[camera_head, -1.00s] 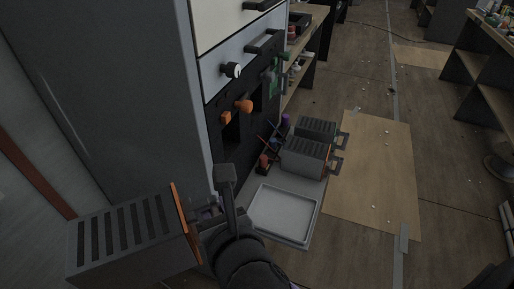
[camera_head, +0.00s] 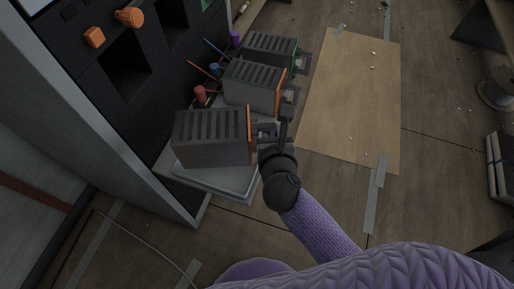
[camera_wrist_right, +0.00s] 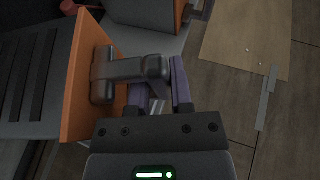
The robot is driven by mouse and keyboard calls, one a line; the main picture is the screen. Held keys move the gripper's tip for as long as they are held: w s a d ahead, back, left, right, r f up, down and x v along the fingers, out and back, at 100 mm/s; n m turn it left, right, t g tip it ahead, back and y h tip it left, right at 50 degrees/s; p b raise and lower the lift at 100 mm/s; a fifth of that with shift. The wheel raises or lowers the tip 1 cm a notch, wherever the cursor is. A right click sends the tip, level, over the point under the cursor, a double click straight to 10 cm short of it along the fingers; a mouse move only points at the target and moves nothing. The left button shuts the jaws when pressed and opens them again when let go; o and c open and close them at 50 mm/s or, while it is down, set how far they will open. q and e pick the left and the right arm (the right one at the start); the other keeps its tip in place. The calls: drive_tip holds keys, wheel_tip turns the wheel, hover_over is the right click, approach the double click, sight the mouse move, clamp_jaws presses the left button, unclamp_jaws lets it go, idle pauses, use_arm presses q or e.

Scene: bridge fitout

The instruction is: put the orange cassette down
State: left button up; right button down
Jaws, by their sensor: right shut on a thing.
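The orange cassette (camera_head: 210,138) is a grey slotted box with an orange front plate and a dark handle. It also shows in the right wrist view (camera_wrist_right: 82,80). My right gripper (camera_head: 274,132) is shut on its handle (camera_wrist_right: 135,75), at the right side of the box. My left gripper is not in view.
A second orange-edged cassette (camera_head: 250,86) and a green-edged one (camera_head: 268,49) stand just behind. Red, blue and purple-headed pieces (camera_head: 200,93) lie beside them. The dark cabinet (camera_head: 120,80) rises at the left.

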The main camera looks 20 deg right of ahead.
wheel_tip(320, 180, down, 3)
drive_tip(key=shift+a+r+b, duration=0.1)
drive_tip(key=shift+b, duration=0.45)
wheel_tip(320, 180, down, 3)
drive_tip(key=shift+f+b, duration=0.1)
drive_tip(key=shift+b, duration=1.05)
drive_tip(key=shift+r, duration=0.2)
drive_tip(key=shift+f, duration=0.1)
drive_tip(key=c, duration=0.5)
unclamp_jaws()
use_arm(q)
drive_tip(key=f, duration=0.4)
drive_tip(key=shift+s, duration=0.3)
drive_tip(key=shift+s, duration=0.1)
